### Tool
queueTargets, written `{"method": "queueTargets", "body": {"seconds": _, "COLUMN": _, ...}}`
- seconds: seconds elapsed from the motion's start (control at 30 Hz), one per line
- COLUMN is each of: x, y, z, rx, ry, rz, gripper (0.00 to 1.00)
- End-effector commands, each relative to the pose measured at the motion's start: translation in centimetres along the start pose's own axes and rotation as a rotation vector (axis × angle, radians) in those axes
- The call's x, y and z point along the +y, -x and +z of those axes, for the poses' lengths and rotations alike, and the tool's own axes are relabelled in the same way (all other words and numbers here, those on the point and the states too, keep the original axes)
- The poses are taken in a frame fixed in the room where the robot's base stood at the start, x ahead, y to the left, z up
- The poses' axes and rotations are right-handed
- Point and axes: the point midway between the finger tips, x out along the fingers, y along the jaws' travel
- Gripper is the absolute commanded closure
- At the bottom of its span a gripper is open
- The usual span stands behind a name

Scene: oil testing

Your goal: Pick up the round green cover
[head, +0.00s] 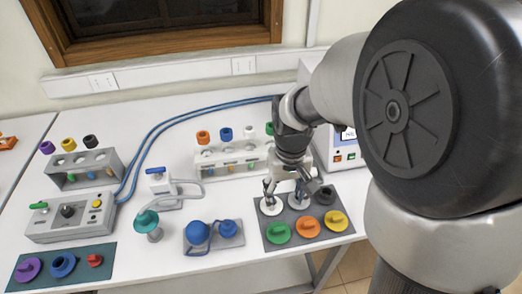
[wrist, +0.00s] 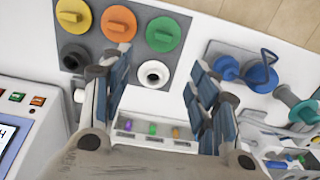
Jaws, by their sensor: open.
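The round green cover (head: 278,232) lies at the front left of a dark grey mat (head: 315,239), with a raised grip bar on top. In the wrist view the green cover (wrist: 163,34) is at the top, just beyond the fingertips. My gripper (head: 284,190) is open and empty above the back part of the mat, behind the green cover. In the wrist view my gripper (wrist: 158,66) has its fingers wide apart, with a white ring-shaped piece (wrist: 154,74) showing between them.
An orange cover (head: 307,226) and a yellow cover (head: 335,220) lie beside the green one. A dark piece (head: 325,195) is at the mat's back right. Blue parts (head: 198,232) stand on a grey plate to the left. A rack (head: 232,160) with coloured caps stands behind.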

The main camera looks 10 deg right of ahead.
Motion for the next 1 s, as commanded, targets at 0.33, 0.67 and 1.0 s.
{"method": "queueTargets", "body": {"seconds": 0.33, "x": 0.0, "y": -7.5, "z": 0.2, "rx": -0.006, "ry": 0.000, "rz": 0.000, "gripper": 0.45}}
{"method": "queueTargets", "body": {"seconds": 0.67, "x": -0.1, "y": -11.7, "z": 0.1, "rx": -0.001, "ry": 0.000, "rz": 0.000, "gripper": 0.45}}
{"method": "queueTargets", "body": {"seconds": 1.0, "x": -0.6, "y": -15.2, "z": 0.3, "rx": -0.004, "ry": 0.000, "rz": 0.000, "gripper": 0.45}}
